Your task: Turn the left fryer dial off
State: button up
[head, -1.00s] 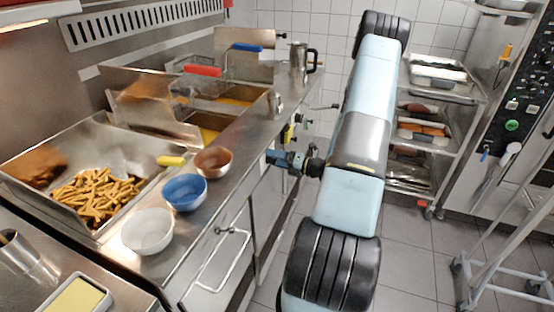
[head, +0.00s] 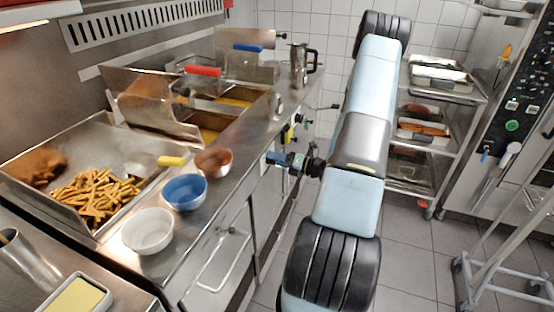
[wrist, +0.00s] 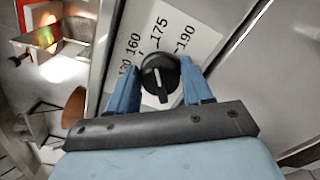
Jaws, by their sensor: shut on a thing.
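The fryer dial (wrist: 160,76) is a round black knob with a white pointer line, on a white plate (wrist: 190,30) printed 160, 175 and 190. In the wrist view the line runs toward the lower side of the knob, away from these numbers. My gripper (wrist: 155,88) has one blue finger on each side of the knob and is shut on it. In the head view my gripper (head: 278,159) is at the front panel below the fryers, and the gripped dial is hidden. The fryer (head: 205,125) has wells of yellow oil and a red-handled basket (head: 203,71).
A steel counter edge (head: 235,150) runs above my gripper, with copper (head: 213,162), blue (head: 185,192) and white bowls (head: 148,231). A steel jug (head: 299,65) stands farther back. A tray rack (head: 440,125) is right of my arm. The tiled floor (head: 410,265) between is clear.

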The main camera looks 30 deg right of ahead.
jog(key=n, duration=0.5)
jog(key=shift+s+f+n, duration=0.1)
jog(key=shift+n, duration=0.3)
jog(key=n, duration=0.5)
jog(key=shift+n, duration=0.3)
jog(key=n, duration=0.6)
jog(key=shift+a+n, duration=0.15)
jog(key=shift+n, duration=2.55)
jog(key=shift+s+a, duration=0.1)
jog(key=o, duration=1)
jog(key=v, duration=1.3)
jog(key=shift+s+d, duration=0.25)
jog(key=shift+d, duration=0.05)
